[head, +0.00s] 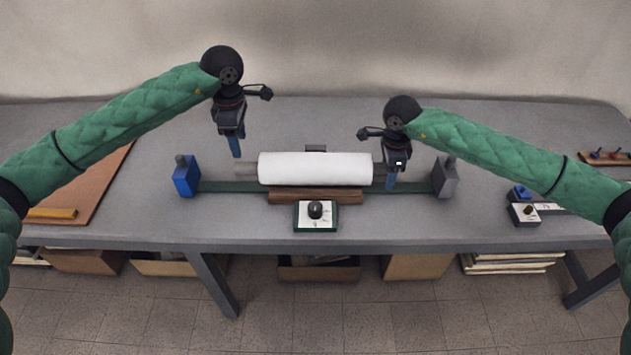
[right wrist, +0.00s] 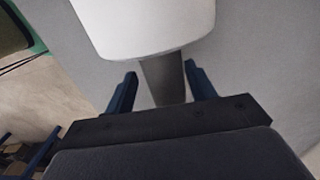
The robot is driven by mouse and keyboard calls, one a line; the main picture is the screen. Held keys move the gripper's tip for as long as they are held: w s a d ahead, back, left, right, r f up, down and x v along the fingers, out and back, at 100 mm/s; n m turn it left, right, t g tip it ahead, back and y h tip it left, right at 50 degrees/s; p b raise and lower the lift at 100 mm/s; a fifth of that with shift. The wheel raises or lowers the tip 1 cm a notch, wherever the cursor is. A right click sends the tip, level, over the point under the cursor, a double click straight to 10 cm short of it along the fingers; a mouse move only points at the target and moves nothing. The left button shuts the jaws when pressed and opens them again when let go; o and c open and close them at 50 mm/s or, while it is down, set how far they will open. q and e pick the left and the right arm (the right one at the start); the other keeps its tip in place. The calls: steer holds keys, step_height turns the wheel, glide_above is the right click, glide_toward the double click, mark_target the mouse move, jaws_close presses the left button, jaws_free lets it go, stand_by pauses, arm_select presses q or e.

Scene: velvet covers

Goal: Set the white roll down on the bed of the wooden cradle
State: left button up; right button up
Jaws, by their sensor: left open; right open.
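The white roll (head: 315,169) lies level, left to right, over the wooden cradle (head: 316,197) at the middle of the table. Whether it rests on the cradle's bed is hidden under the roll. A grey shaft end (head: 246,169) sticks out at its left. My right gripper (head: 391,183) is open at the roll's right end. In the right wrist view its fingers (right wrist: 160,92) stand on either side of the grey shaft, with the roll's white end (right wrist: 150,30) just beyond. My left gripper (head: 237,154) is open, above and left of the left shaft end, apart from it.
A blue block (head: 187,178) and a grey block (head: 444,178) stand at the ends of a dark green rail (head: 226,187). A white box with a black knob (head: 315,216) sits in front of the cradle. A brown board (head: 98,190) lies at left, small devices (head: 524,212) at right.

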steer(key=shift+r, duration=0.3)
step_height(320, 180, up, 11)
steer(key=shift+r, duration=0.2)
stand_by(0.6)
